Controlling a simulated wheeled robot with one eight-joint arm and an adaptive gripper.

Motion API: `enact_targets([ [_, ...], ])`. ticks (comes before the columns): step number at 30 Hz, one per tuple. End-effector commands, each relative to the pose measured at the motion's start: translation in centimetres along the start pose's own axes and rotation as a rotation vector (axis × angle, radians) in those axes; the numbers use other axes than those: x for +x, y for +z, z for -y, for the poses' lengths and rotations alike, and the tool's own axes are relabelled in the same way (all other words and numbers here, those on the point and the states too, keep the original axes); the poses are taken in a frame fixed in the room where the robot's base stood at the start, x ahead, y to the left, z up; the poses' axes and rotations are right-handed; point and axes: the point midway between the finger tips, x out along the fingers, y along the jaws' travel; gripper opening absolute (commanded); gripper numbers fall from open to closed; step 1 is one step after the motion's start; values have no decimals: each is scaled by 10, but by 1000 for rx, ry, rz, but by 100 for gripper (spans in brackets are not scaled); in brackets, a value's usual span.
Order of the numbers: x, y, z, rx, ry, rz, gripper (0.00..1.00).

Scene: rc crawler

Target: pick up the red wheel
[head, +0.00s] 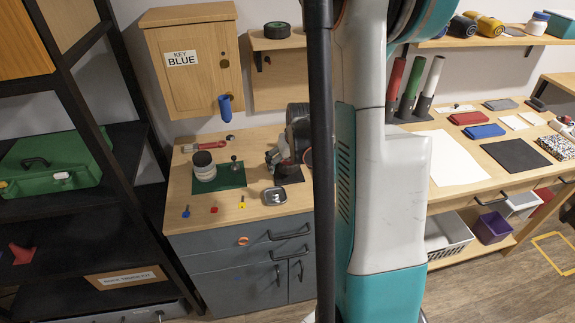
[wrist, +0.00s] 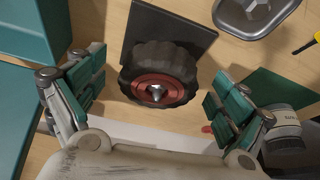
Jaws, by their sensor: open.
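The red wheel (wrist: 150,86) shows in the wrist view as a chunky black tyre with a red hub and a silvery centre. It overlaps the edge of a black square mat (wrist: 180,22) on the wooden worktop. My gripper (wrist: 158,92) is open, with one teal-padded finger to the left of the wheel and one to the right. Neither finger visibly touches the tyre. In the head view my gripper (head: 279,156) is low over the right part of the worktop, and my arm hides much of the area around it.
A metal dish (head: 275,196) lies in front of the black mat. A green mat (head: 232,180) with a pale jar (head: 204,172) is to the left. Small blue (head: 186,212), red (head: 213,210) and yellow (head: 242,203) pieces lie near the front edge. A wooden cabinet (head: 195,60) hangs behind.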

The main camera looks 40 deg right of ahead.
Motion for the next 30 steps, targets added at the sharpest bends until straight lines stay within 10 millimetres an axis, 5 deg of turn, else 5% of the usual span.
enact_targets([
  [4,-1,0,0,0,0,0,88],
  [10,-1,0,0,0,0,0,45],
  [23,-5,-1,0,0,0,0,44],
  [30,-30,-12,0,0,0,0,44],
])
